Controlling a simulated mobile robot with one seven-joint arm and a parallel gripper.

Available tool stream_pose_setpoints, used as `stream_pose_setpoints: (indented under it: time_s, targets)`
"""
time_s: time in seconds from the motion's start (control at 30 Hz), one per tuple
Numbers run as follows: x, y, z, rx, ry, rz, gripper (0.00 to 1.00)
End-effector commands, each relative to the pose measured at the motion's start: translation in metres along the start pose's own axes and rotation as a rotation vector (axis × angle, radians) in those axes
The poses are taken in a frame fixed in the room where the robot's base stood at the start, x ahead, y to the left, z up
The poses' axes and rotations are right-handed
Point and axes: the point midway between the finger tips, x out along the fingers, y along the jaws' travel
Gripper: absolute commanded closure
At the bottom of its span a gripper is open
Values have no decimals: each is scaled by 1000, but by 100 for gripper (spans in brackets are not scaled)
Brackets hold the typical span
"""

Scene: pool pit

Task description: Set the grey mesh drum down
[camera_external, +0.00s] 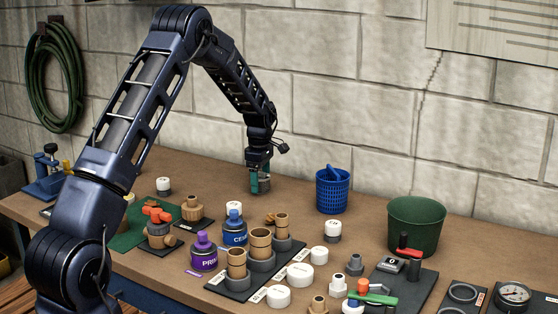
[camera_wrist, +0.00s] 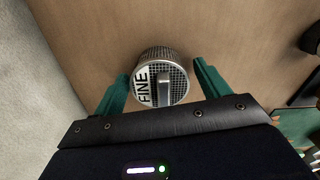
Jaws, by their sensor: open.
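The grey mesh drum (camera_wrist: 162,80) stands on the wooden bench in the wrist view, with a round mesh top, a raised grey bar across it and a white label reading FINE. My gripper (camera_wrist: 162,82) is open, with one teal finger on each side of the drum. A gap shows between the right finger and the drum; the left finger is close to the label side, and I cannot tell if it touches. In the external view my gripper (camera_external: 260,182) is low at the back of the bench, near the wall, and the drum is mostly hidden between its fingers.
A blue basket (camera_external: 332,192) stands to the right of my gripper, and a green bucket (camera_external: 416,224) farther right. Bottles and fittings crowd the bench front. The block wall (camera_external: 330,90) rises close behind.

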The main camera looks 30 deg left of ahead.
Motion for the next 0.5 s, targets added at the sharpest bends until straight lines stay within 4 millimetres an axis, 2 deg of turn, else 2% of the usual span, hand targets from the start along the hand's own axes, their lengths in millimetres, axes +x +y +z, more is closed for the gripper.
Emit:
stream_pose_setpoints:
  time_s: [0.17,0.5]
  targets:
    - [-12,0,0,0,0,2,25]
    - [-75,1,0,1,0,4,25]
